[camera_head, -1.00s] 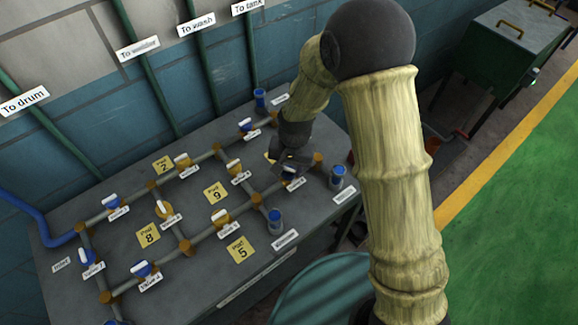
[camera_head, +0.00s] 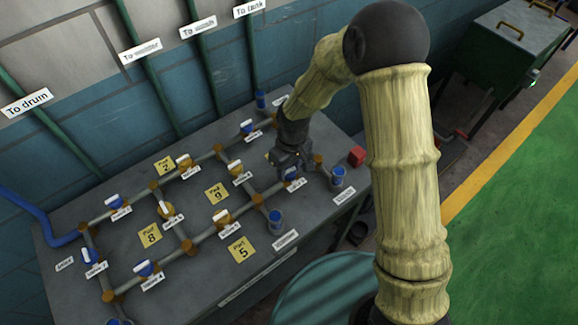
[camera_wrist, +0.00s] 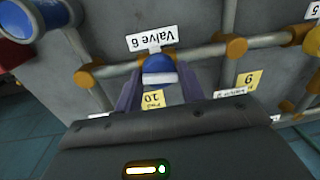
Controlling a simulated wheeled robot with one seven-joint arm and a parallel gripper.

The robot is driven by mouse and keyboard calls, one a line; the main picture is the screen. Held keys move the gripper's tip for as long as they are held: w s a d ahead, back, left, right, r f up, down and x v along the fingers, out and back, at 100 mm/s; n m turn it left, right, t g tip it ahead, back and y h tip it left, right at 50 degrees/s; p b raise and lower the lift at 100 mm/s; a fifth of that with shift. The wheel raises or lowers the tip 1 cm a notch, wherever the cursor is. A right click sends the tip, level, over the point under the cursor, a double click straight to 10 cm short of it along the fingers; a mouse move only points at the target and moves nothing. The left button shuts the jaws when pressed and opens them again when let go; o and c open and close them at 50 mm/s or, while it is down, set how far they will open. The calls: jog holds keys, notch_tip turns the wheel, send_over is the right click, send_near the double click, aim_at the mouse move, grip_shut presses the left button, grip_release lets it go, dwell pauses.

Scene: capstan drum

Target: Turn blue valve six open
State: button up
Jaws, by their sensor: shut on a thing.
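Blue valve six (camera_wrist: 157,64) has a blue body and a white handle (camera_wrist: 160,78). It sits on a grey pipe, beside an upside-down "Valve 6" label (camera_wrist: 152,38) in the wrist view. My gripper (camera_wrist: 159,88) has one finger on each side of the valve and is shut on its handle. The handle lies roughly left to right in that view, close to the pipe's line. In the head view my gripper (camera_head: 288,160) is at the right part of the bench, and only a little of the blue valve (camera_head: 292,174) shows beneath it.
The grey bench (camera_head: 215,275) carries a pipe grid with several blue and orange valves. A blue-capped stub (camera_head: 338,178) stands just right of my gripper. A red block (camera_head: 357,156) is near the bench's right edge. A round teal drum (camera_head: 325,290) stands in front.

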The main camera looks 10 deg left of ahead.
aim_at(292, 168)
jog(key=shift+n, duration=0.8)
jog(key=o, duration=0.9)
jog(key=shift+w, duration=0.1)
jog(key=shift+o, duration=0.2)
jog(key=shift+r, duration=0.1)
notch_tip(292, 168, up, 17)
jog(key=w+b, duration=0.1)
jog(key=shift+d, duration=0.3)
jog(key=shift+r, duration=0.1)
